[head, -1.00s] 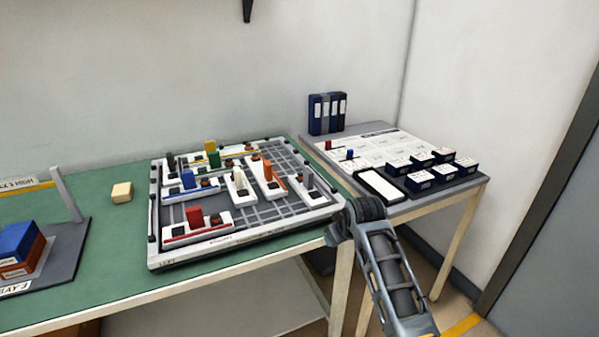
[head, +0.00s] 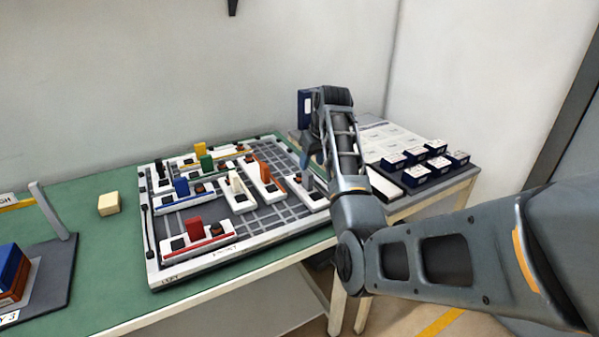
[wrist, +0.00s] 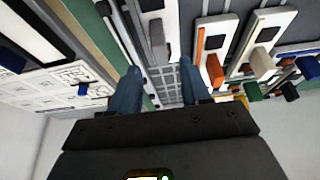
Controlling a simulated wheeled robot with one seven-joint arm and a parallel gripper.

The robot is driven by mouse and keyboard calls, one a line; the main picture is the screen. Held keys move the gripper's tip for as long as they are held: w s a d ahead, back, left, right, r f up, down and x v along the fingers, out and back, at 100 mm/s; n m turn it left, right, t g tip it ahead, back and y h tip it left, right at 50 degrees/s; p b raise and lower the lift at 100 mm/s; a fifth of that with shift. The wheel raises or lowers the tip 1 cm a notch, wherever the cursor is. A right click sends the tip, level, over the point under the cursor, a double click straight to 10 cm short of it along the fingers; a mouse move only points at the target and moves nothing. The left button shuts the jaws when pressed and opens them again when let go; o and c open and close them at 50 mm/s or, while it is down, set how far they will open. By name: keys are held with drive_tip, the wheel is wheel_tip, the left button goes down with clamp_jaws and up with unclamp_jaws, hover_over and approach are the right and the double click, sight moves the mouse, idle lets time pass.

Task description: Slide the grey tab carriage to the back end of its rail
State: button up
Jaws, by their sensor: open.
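The grey tab (head: 307,180) stands upright on a white carriage (head: 312,197) at the right side of the framed grid board (head: 262,218). In the wrist view the grey tab (wrist: 157,38) lies beyond the fingertips, in line with the gap between them. My gripper (head: 306,152) is above the right part of the board, close to the grey tab in the picture. Its two fingers (wrist: 158,80) are apart with nothing between them. I cannot tell the exact height above the tab.
White carriages with orange (head: 265,172), cream (head: 236,182), red (head: 195,229), blue (head: 181,187), green (head: 206,162), yellow (head: 200,150) and dark (head: 160,168) tabs crowd the board's left and middle. A side table with dark blue boxes (head: 419,172) stands to the right.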

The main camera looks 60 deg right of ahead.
sight(308, 172)
drive_tip(key=x, duration=0.7)
clamp_jaws()
idle(0.4)
